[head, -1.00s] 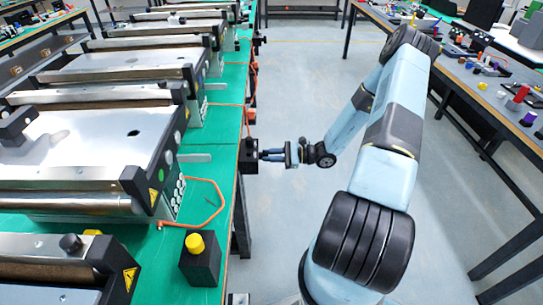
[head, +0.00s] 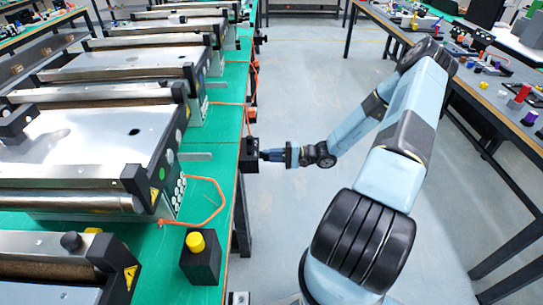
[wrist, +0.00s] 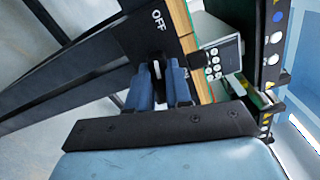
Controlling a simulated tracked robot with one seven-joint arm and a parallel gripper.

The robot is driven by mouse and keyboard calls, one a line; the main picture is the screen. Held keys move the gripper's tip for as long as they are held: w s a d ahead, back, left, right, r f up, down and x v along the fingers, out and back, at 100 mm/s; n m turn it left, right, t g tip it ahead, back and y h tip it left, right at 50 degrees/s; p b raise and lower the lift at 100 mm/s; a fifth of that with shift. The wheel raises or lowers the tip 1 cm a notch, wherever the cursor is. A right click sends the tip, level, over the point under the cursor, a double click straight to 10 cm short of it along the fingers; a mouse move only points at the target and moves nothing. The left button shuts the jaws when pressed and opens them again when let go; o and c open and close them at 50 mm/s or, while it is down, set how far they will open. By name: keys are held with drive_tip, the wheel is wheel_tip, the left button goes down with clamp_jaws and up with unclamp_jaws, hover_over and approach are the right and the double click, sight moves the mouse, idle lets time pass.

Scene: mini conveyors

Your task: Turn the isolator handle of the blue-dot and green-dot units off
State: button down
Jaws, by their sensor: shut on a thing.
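My gripper (head: 264,155) is at the side of a black isolator box (head: 249,150) on the right edge of the green bench. In the wrist view, my gripper's blue fingers (wrist: 158,84) are shut on the isolator handle (wrist: 157,68), which shows as a pale strip between them. The fingers hide most of the handle. The word OFF is printed on the black face (wrist: 143,35) beyond the fingers. The nearby conveyor unit (head: 158,170) has a small greenish dot on its end plate. Dots on the farther units are too small to tell.
A black box with a yellow button (head: 195,243) stands on the green bench (head: 225,135) in front. An orange cable (head: 215,190) lies near it. More boxes line the bench edge farther back. The aisle floor (head: 300,90) is clear. A cluttered bench (head: 480,80) stands at right.

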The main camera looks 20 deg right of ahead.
drive_tip(key=shift+s+a+f+n, duration=0.1)
drive_tip(key=shift+s+n, duration=0.05)
drive_tip(key=shift+n, duration=0.45)
drive_tip(key=shift+s+a+f+n, duration=0.1)
drive_tip(key=shift+s+n, duration=0.05)
drive_tip(key=shift+n, duration=0.45)
drive_tip(key=shift+d+f, duration=0.1)
drive_tip(key=c, duration=1.4)
unclamp_jaws()
drive_tip(key=o, duration=0.4)
drive_tip(key=shift+w, duration=0.15)
drive_tip(key=shift+c, duration=0.2)
drive_tip(key=shift+d, duration=0.2)
drive_tip(key=v, duration=1.3)
drive_tip(key=shift+d, duration=0.25)
